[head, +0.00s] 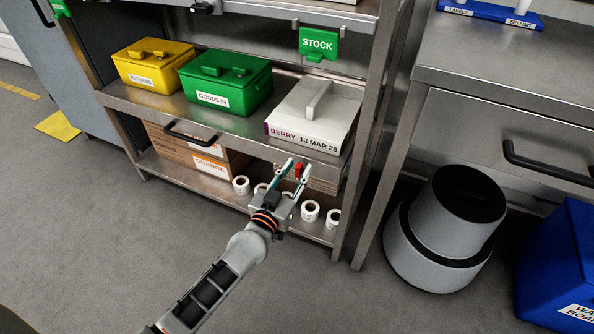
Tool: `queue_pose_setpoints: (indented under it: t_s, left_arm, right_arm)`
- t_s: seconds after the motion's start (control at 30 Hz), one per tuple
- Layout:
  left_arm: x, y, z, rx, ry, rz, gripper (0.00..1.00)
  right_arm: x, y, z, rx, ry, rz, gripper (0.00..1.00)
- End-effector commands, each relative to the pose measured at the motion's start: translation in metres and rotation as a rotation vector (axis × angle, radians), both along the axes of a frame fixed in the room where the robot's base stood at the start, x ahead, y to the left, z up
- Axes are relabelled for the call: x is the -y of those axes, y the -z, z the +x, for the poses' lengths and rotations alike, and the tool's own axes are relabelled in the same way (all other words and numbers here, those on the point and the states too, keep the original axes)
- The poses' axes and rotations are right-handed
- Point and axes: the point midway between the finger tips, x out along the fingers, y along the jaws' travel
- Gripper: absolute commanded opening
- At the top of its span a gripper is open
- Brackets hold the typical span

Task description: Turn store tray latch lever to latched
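The red latch lever (298,170) is a small piece at the front of the store tray (238,122), right of its black handle (190,132). My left gripper (297,167) reaches up from below in the head view. Its fingers are apart, one on each side of the red lever. A gap shows between the left finger and the lever; contact on the right side cannot be told. The lower part of the lever and its mount are hidden by the gripper. My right gripper is not in view.
Above the tray front sit a yellow bin (154,66), a green bin (227,82) and a white box (313,112). Cartons (190,150) and several label rolls (310,210) lie on the lower shelf. A grey round bin (445,230) stands right. The floor in front is clear.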

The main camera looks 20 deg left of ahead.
Motion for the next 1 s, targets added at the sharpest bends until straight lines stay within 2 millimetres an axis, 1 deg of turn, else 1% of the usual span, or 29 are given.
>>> queue_pose_setpoints:
  t_s: [0.17,0.2,0.3,0.67,0.87,1.0]
  left_arm:
    - [-0.0001,-0.0008,0.0003,0.001,0.0,0.0,0.29]
    - [-0.0001,-0.0008,0.0003,0.001,0.0,0.0,0.24]
    - [-0.0001,-0.0008,0.0002,0.001,0.0,0.0,0.0]
    - [-0.0008,-0.0014,0.0003,0.001,0.0,-0.019,0.0]
    - [-0.0028,-0.0035,0.0011,0.0,0.0,-0.104,0.0]
    - [-0.0044,-0.004,0.0015,-0.002,0.001,-0.206,0.0]
  right_arm:
    - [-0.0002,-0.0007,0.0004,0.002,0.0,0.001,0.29]
    - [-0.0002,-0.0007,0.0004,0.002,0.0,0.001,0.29]
    - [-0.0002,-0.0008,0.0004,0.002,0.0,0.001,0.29]
    - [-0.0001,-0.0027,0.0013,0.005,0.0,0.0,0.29]
    - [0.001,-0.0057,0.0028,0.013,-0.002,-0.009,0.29]
    - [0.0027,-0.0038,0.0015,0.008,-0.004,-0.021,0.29]
